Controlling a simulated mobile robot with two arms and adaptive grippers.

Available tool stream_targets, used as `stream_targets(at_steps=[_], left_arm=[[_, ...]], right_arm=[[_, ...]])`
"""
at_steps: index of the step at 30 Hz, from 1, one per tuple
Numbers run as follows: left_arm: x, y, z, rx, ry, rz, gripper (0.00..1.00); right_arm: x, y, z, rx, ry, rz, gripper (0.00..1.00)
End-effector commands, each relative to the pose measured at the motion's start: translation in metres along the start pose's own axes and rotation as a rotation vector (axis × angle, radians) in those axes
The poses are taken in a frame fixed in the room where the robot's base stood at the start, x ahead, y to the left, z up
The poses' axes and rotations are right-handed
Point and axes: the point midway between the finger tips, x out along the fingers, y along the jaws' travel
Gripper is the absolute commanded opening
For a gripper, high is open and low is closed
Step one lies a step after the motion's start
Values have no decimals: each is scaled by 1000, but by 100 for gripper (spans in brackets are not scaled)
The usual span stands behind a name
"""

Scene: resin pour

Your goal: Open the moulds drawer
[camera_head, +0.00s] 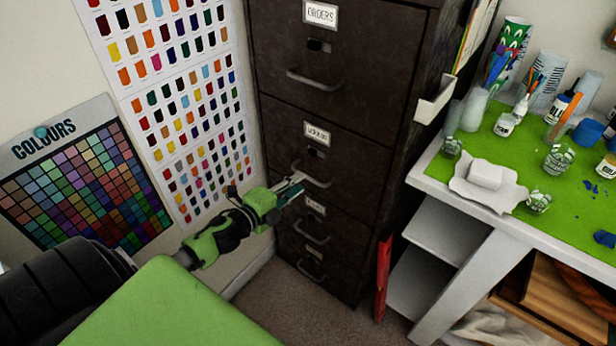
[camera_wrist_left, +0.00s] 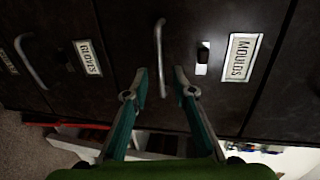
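The moulds drawer (camera_wrist_left: 225,105) is the second one down in a dark metal filing cabinet, and its front looks flush with the others. Its white label (camera_wrist_left: 240,57) reads MOULDS in the left wrist view; the label is blurred in the head view (camera_head: 317,134). Its curved metal handle (camera_wrist_left: 159,50) lies between the fingertips of my left gripper (camera_wrist_left: 160,76), with visible space on both sides. The handle (camera_head: 316,181) also shows in the head view, beside my left gripper (camera_head: 297,183). The left gripper is open. My right gripper is not in view.
The ORDERS drawer (camera_head: 338,65) is above and the gloves drawer (camera_wrist_left: 50,60) is below. A green-topped worktable (camera_head: 560,200) with cups and bottles stands right of the cabinet. A red object (camera_head: 382,278) stands upright against the cabinet's base. Colour charts cover the left wall.

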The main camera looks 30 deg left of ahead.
Motion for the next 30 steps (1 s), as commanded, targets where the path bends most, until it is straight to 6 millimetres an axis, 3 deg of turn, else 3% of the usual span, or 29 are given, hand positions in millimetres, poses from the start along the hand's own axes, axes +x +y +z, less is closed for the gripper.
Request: stream_targets(at_steps=[3, 9, 22, 25, 30], left_arm=[[22, -1, 1, -1, -1, -2, 24], [46, 0, 0, -2, 0, -1, 24], [54, 0, 0, -2, 0, 0, 24], [54, 0, 0, -2, 0, 0, 1], [54, 1, 0, -2, 0, 1, 0]], right_arm=[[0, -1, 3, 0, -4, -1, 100], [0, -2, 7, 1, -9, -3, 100], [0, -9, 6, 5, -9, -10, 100], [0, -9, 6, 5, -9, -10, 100], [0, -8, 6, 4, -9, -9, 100]])
